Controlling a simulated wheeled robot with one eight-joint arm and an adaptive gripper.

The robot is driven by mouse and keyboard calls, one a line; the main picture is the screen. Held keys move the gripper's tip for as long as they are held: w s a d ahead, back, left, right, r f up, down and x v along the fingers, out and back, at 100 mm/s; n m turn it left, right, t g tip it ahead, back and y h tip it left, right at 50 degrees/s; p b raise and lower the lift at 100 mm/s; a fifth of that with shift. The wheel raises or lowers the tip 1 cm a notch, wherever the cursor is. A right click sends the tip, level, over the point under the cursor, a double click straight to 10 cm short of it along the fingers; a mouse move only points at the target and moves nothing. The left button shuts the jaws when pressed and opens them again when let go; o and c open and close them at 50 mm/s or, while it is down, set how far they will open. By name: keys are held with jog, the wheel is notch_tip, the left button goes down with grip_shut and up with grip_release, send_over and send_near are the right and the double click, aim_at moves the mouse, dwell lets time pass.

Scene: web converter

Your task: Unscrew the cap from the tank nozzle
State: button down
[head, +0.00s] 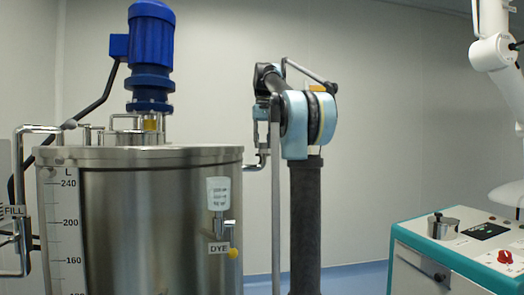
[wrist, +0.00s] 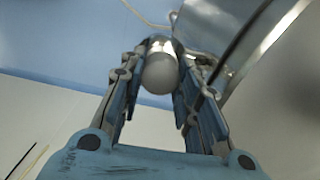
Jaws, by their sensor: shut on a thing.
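In the wrist view my gripper (wrist: 163,62) has its two blue-padded fingers closed on a rounded grey cap (wrist: 159,76). The cap's smooth end faces the camera, and a shiny metal band shows just beyond it. The nozzle behind the cap is mostly hidden. The steel tank (head: 155,215) stands at the left in the head view. Its curved wall and rim also show at the upper right of the wrist view (wrist: 262,40), beside the fingers.
A blue motor (head: 151,50) stands on the tank lid. A white dye cup (head: 218,193) with a yellow knob hangs on the tank front. A thin upright pipe (head: 276,200) stands right of the tank. A teal-edged control cabinet (head: 455,245) is at the lower right.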

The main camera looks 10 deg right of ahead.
jog(key=n, duration=0.3)
jog(key=shift+n, duration=0.3)
jog(key=n, duration=0.4)
dwell(0.5)
jog(key=shift+n, duration=2)
jog(key=shift+n, duration=0.3)
jog(key=n, duration=0.3)
